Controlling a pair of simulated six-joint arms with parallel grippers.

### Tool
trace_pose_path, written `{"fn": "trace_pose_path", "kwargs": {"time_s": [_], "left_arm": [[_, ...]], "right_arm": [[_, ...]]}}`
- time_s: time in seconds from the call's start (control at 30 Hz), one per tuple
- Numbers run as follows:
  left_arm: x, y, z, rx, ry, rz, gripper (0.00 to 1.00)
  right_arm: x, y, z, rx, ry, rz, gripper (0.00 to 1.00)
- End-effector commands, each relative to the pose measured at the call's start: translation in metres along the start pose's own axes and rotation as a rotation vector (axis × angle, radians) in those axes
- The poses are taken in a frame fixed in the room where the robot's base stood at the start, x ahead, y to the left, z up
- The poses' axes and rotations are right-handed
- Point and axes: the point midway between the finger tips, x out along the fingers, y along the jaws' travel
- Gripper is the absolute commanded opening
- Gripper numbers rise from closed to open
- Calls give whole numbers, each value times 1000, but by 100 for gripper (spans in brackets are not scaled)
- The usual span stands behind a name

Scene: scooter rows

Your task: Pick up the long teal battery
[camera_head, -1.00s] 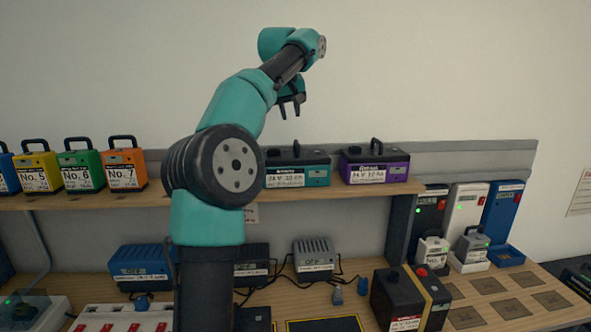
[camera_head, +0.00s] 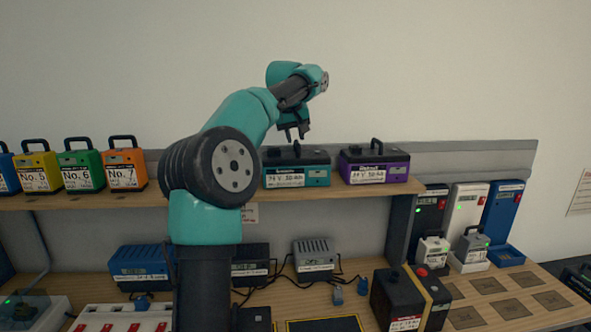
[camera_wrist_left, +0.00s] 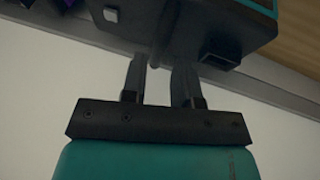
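The long teal battery (camera_head: 298,178), with a dark top and a white label, stands on the upper shelf. It also shows at the top of the left wrist view (camera_wrist_left: 205,28). My left gripper (camera_head: 297,135) hangs just above its handle, fingers pointing down. In the left wrist view the two fingers (camera_wrist_left: 161,72) are apart. A thin dark upright part, seemingly the handle, shows between their tips; contact cannot be told. My right gripper is not in view.
A purple battery (camera_head: 374,167) stands close to the right on the same shelf (camera_head: 230,192). An orange No. 7 case (camera_head: 126,170) and several other cases stand at the left. Chargers and a black box (camera_head: 409,299) are on the bench below. The space above the shelf is free.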

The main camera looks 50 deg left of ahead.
Motion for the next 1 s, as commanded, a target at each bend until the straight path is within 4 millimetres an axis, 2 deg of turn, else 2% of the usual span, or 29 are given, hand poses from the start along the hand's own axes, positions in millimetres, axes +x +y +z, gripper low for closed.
{"fn": "trace_pose_path", "kwargs": {"time_s": [0.2,0.3,0.8,1.0], "left_arm": [[30,2,2,1,-2,-2,28],[38,2,1,1,0,0,28],[40,2,1,1,-1,0,28],[40,2,1,1,-1,0,10]], "right_arm": [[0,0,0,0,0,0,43],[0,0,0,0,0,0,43],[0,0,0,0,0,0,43],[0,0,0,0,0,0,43]]}}
